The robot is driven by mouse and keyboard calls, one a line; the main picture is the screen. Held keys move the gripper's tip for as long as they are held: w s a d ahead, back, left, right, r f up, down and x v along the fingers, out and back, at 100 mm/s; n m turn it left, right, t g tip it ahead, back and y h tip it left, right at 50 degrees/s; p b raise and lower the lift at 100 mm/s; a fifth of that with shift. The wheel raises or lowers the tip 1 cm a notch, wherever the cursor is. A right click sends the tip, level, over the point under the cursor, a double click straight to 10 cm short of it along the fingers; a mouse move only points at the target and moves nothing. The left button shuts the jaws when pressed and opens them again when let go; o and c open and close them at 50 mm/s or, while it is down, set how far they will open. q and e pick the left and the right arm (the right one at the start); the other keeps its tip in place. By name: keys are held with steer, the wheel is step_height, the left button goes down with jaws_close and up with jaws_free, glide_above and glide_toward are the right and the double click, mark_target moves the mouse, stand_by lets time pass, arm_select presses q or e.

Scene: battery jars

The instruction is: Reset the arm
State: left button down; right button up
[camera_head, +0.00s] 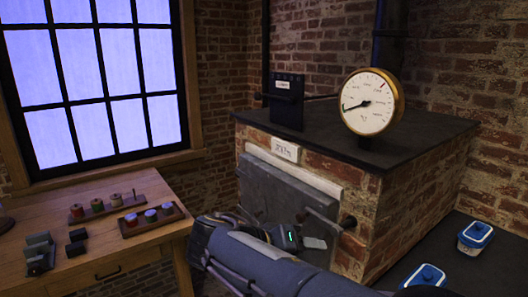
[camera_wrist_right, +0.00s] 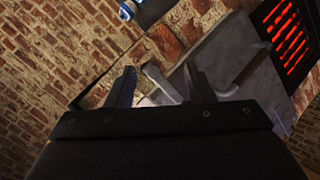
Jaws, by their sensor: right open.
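My right arm reaches in from the bottom of the head view, and its dark gripper (camera_head: 312,242) is low in front of the grey furnace door (camera_head: 285,190), near the door's bar handle (camera_head: 325,219). In the right wrist view the gripper (camera_wrist_right: 160,74) is open, its two dark fingers apart. A pale grey bar (camera_wrist_right: 160,82) shows in the gap between them; I cannot tell whether it touches them. A second bar (camera_wrist_right: 245,72) lies to the right, over the grey door surface. My left gripper is not in view.
The brick furnace (camera_head: 340,175) carries a round gauge (camera_head: 368,103) and a black box (camera_head: 287,100). Glowing red slots (camera_wrist_right: 285,35) show in the wrist view. A wooden table (camera_head: 105,245) with spools and jars stands left. Blue-lidded containers (camera_head: 476,236) sit on a dark surface at right.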

steer(key=s+d+f+n+g+y, duration=0.1)
steer(key=s+d+f+g+y, duration=0.1)
steer(key=s+d+f+y, duration=0.35)
steer(key=s+d+f+g+y, duration=0.2)
steer(key=s+d+f+g, duration=0.1)
steer(key=d, duration=0.5)
steer(key=s+f+t+y, duration=0.2)
steer(key=s+y, duration=0.1)
steer(key=s, duration=0.4)
steer(key=s+f+m+t+y, duration=0.1)
steer(key=s+y, duration=0.3)
steer(key=s, duration=0.4)
steer(key=shift+a+f+t, duration=0.4)
steer(key=shift+f+t, duration=0.2)
steer(key=shift+t, duration=0.2)
